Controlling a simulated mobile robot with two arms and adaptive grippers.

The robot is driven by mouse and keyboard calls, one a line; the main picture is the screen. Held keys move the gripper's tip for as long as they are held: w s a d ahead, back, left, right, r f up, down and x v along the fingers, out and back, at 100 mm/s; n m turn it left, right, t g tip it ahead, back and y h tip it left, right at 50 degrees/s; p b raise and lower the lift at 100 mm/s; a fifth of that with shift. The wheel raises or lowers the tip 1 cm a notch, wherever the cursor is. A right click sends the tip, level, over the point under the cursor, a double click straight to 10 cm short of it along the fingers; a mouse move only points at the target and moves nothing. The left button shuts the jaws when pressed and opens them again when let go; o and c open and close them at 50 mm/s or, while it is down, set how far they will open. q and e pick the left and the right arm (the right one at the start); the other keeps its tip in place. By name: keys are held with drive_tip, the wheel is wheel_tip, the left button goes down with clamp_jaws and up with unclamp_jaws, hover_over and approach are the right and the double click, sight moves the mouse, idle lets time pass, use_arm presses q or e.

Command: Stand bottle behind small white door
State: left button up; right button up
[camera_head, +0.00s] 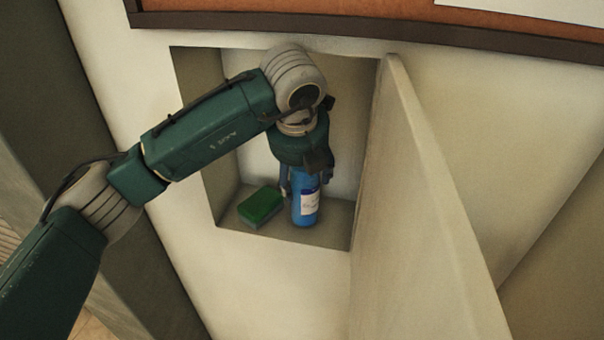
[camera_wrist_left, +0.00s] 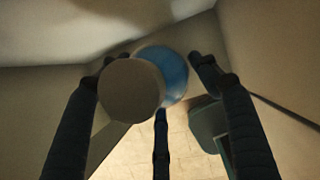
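A blue bottle (camera_head: 306,207) with a white label stands upright, or nearly so, on the floor of a wall niche. My left gripper (camera_head: 305,175) reaches down around its upper part. In the left wrist view the bottle (camera_wrist_left: 176,72) shows end-on behind its round grey-brown cap. The fingers of the left gripper (camera_wrist_left: 150,65) stand apart on both sides of it, with gaps visible. The small white door (camera_head: 425,200) is swung wide open on the niche's right side. The head view hides the bottle's top behind the gripper. My right gripper is not in view.
A green sponge-like block (camera_head: 261,206) lies on the niche floor (camera_head: 337,222), left of the bottle. The niche walls are close around my left wrist. A dark-framed board (camera_head: 350,22) hangs above. The open door stands out from the wall to the right of my arm.

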sight(301, 191)
use_arm(q)
drive_tip(key=shift+o, duration=0.5)
drive_tip(key=shift+r, duration=0.1)
drive_tip(key=s+b, duration=0.2)
drive_tip(key=s, duration=0.1)
drive_tip(key=shift+s+a+r+b, duration=0.15)
drive_tip(key=shift+s+r+b, duration=0.15)
drive_tip(key=shift+b, duration=0.1)
drive_tip(key=s+b, duration=0.2)
drive_tip(key=s, duration=0.7)
drive_tip(key=shift+a+r, duration=0.25)
drive_tip(key=shift+a, duration=0.2)
